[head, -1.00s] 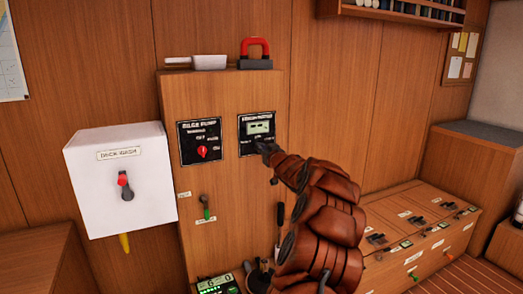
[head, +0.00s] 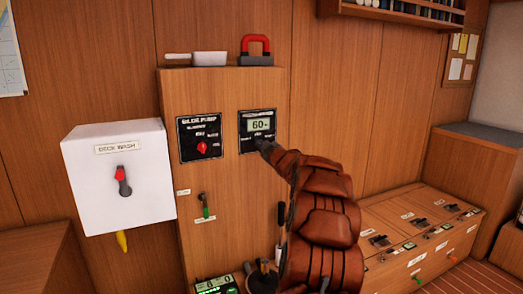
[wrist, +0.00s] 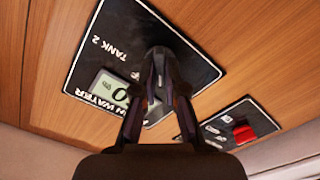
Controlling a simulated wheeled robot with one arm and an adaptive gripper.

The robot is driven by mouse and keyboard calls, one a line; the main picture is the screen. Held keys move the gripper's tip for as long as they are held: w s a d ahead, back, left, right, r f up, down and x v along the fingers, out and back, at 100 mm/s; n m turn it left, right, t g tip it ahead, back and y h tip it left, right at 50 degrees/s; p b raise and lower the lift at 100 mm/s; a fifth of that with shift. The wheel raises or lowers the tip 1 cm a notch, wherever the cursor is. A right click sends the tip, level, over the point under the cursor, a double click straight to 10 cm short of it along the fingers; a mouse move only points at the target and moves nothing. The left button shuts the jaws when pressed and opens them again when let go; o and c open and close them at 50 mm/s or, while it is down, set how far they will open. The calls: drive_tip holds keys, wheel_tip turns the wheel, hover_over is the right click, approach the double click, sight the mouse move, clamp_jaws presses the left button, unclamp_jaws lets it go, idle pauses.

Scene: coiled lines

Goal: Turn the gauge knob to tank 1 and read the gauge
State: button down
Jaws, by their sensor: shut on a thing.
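The black gauge panel (head: 245,143) is on the wooden cabinet front, right of the bilge pump panel. Its lit display (head: 261,124) reads 60 in the head view. In the wrist view the panel (wrist: 112,35) appears upside down with a TANK 2 label, and my fingers cover part of the display (wrist: 107,86). My gripper (wrist: 158,65) is shut on the dark gauge knob (wrist: 161,52), at the panel's lower middle. The fingers hide most of the knob, so I cannot tell where it points. My gripper also shows in the head view (head: 264,147).
The bilge pump panel (head: 187,149) with a red knob is close on the left. A white deck wash box (head: 95,190) juts out further left. A red-handled object (head: 255,46) and a white pan (head: 208,59) stand on top.

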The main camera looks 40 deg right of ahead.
drive_tip(key=shift+n, duration=0.5)
drive_tip(key=c, duration=1.2)
unclamp_jaws()
drive_tip(key=shift+c, duration=0.2)
drive_tip(key=shift+s, duration=0.1)
drive_tip(key=v, duration=1.1)
drive_tip(key=shift+s+a, duration=0.2)
drive_tip(key=shift+s, duration=0.1)
drive_tip(key=shift+a, duration=0.1)
